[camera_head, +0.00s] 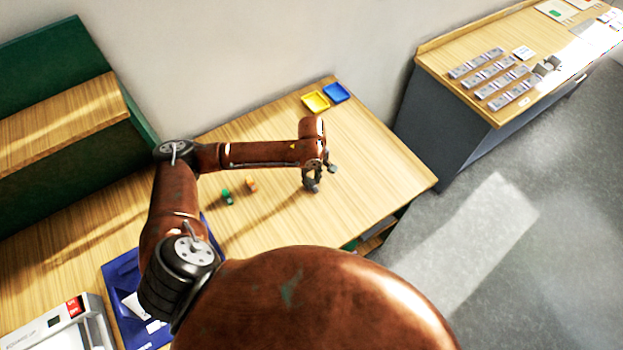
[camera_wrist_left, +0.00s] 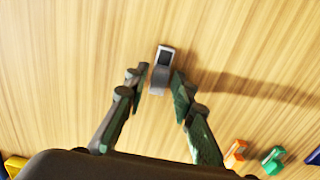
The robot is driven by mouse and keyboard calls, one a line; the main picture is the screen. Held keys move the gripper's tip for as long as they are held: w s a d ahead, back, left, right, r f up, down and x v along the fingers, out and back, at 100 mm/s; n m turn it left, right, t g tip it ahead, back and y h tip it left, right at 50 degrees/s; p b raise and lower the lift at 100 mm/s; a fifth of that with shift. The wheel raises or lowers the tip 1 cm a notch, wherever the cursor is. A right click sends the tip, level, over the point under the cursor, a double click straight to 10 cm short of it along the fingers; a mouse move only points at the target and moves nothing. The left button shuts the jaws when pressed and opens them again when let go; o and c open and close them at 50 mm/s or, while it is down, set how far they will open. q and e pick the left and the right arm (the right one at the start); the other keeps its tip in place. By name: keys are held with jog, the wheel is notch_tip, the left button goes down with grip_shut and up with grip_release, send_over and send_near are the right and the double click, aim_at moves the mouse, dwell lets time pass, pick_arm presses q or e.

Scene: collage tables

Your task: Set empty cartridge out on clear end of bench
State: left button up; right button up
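A small grey cartridge-like piece (camera_wrist_left: 160,72) with a dark window lies between the fingertips of my left gripper (camera_wrist_left: 162,74) in the left wrist view. The fingers stand on either side of it, with a narrow gap showing at its left side; contact on the right is unclear. In the head view my left gripper (camera_head: 320,178) is low over the wooden bench (camera_head: 375,165), toward its right end. The piece is hard to tell from the fingers there. Whether it is empty does not show. My right gripper is not in view.
A green piece (camera_head: 227,197) and an orange piece (camera_head: 251,185) stand left of the gripper. A yellow tray (camera_head: 316,102) and a small blue tray (camera_head: 336,92) sit at the back edge. Bare bench lies right of the gripper. Another table (camera_head: 450,85) holds rows of grey pieces.

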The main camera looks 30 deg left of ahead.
aim_at(311, 182)
pick_arm(q)
jog(key=shift+o, duration=0.7)
jog(key=shift+r, duration=0.15)
notch_tip(311, 182, up, 12)
